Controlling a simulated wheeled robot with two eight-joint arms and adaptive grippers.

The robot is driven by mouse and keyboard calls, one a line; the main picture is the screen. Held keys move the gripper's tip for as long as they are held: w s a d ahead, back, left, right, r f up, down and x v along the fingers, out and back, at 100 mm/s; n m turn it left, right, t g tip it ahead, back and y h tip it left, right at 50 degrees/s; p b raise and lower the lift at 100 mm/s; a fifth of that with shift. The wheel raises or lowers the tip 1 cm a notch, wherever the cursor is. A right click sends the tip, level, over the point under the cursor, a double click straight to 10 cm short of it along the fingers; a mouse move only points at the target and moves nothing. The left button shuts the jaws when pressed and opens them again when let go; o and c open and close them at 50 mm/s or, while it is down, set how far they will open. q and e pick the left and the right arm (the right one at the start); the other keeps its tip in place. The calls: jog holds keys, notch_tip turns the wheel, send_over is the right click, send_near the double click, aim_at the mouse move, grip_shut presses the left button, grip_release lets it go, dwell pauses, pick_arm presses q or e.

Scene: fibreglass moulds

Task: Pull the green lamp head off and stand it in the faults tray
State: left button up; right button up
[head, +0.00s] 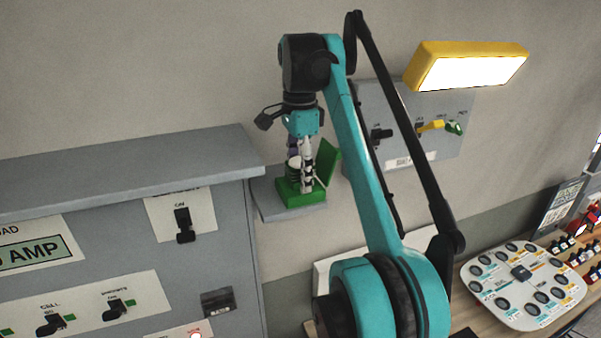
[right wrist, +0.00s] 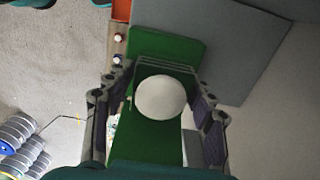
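My right gripper (head: 304,178) points down at a green stand or open box (head: 300,194) with an upright green plate, on a grey shelf at the cabinet's right side. In the right wrist view its fingers (right wrist: 160,105) are spread either side of a white round-topped piece (right wrist: 160,97) over the green base (right wrist: 145,148). Gaps show between the fingers and this piece. The piece shows in the head view as a pale ribbed body (head: 293,172), partly hidden by the gripper. I cannot tell whether it is the lamp head. I cannot identify the faults tray. My left gripper is not in view.
A grey cabinet (head: 120,180) with switches fills the left. A wall panel (head: 400,100) with black, yellow and green controls is behind my right arm, under a lit yellow lamp (head: 470,66). A wooden bench (head: 475,322) with a white board (head: 490,304) is at lower right.

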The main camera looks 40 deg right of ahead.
aim_at(300, 159)
grip_shut()
jog(key=shift+r+p, duration=0.75)
jog(key=shift+r, duration=2.2)
